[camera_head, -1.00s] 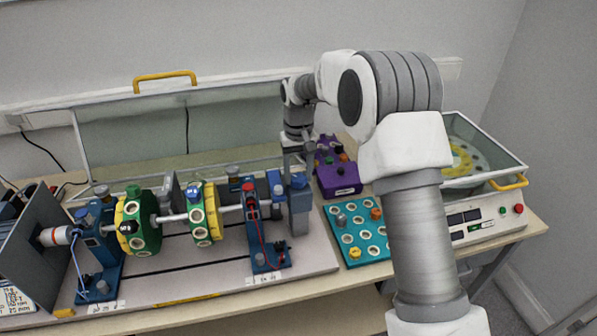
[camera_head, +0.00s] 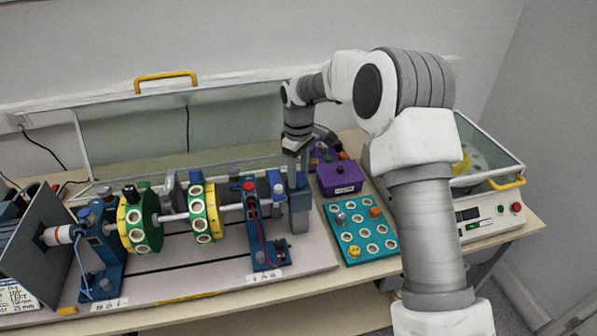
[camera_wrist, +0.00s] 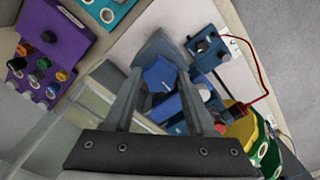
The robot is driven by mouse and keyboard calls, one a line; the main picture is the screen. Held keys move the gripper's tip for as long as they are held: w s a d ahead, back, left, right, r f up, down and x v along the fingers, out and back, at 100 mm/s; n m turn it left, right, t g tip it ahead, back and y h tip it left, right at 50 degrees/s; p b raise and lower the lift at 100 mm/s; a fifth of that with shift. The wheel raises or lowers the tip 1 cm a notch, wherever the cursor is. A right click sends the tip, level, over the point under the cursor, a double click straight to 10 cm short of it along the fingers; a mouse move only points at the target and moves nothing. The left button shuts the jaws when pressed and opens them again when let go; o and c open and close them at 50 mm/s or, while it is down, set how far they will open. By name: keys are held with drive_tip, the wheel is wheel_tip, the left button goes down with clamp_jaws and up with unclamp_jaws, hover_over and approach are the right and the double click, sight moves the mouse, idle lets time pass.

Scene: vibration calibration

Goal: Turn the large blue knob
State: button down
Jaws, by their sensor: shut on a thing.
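The large blue knob (camera_wrist: 160,75) is on top of a grey block (camera_wrist: 160,47) at the right end of the rotor rig. In the wrist view it lies between the two fingers of my gripper (camera_wrist: 161,80), which is shut on it from above. In the head view my gripper (camera_head: 298,174) points down at the top of the grey block (camera_head: 300,218), and its fingers largely hide the knob.
The rotor rig with green and yellow discs (camera_head: 140,222) stands to the left. A purple box (camera_head: 342,178) with coloured knobs and a teal tray (camera_head: 358,232) are to the right. A raised clear cover (camera_head: 140,140) stands behind the rig.

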sight(299, 177)
drive_tip(key=shift+n, duration=0.3)
drive_tip(key=shift+c, duration=1.1)
unclamp_jaws()
wheel_tip(299, 177, up, 18)
drive_tip(key=shift+f, duration=0.25)
